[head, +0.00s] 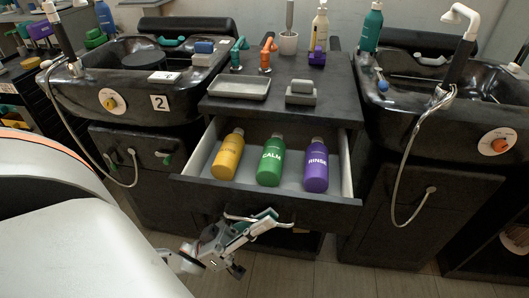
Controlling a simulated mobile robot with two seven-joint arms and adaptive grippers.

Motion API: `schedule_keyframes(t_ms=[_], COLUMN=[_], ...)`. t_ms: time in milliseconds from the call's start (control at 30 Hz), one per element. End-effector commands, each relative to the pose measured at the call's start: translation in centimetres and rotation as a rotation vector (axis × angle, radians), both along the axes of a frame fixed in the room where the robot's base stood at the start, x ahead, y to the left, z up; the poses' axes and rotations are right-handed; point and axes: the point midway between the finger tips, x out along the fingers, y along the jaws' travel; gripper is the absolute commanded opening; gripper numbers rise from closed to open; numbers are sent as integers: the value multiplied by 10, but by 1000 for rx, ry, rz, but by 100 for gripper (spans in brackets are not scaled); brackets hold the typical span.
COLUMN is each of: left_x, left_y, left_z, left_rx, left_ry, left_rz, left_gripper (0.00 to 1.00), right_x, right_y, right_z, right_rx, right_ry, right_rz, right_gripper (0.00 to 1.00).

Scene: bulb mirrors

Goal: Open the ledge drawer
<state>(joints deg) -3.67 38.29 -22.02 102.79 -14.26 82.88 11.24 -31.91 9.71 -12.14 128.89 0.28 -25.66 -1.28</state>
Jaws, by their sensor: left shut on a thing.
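The ledge drawer (195,188) stands pulled out below the dark ledge (330,109) between two basins. Inside it lie a yellow bottle (228,155), a green bottle (270,160) marked CALM and a purple bottle (316,166) marked RINSE. A pale bar handle (290,224) shows low on the drawer's front. My left gripper (266,222) is at the left part of this handle and shut on it. The fingertips partly hide that end of the handle. My right gripper is not in view.
Tiled floor (310,275) lies open below the drawer.

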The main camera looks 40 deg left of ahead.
Motion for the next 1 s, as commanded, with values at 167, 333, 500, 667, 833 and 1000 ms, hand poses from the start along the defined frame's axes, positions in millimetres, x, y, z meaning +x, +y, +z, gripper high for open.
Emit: schedule_keyframes(t_ms=[167,333,500,667,833,1000], left_x=[-22,-32,-36,-36,-36,-35], left_y=[-13,-20,-22,-22,-22,-22], left_z=[1,1,0,0,0,0], left_rx=[-3,-2,-2,-2,-2,-1], left_ry=[0,0,0,1,1,1], left_rz=[-1,0,0,0,0,0], left_gripper=[0,0,0,0,14,14], right_x=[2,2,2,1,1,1], right_y=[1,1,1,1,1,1], right_z=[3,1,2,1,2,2], right_rx=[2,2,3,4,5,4], right_ry=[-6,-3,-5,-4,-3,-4], right_rz=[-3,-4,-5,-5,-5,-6], right_gripper=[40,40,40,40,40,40])
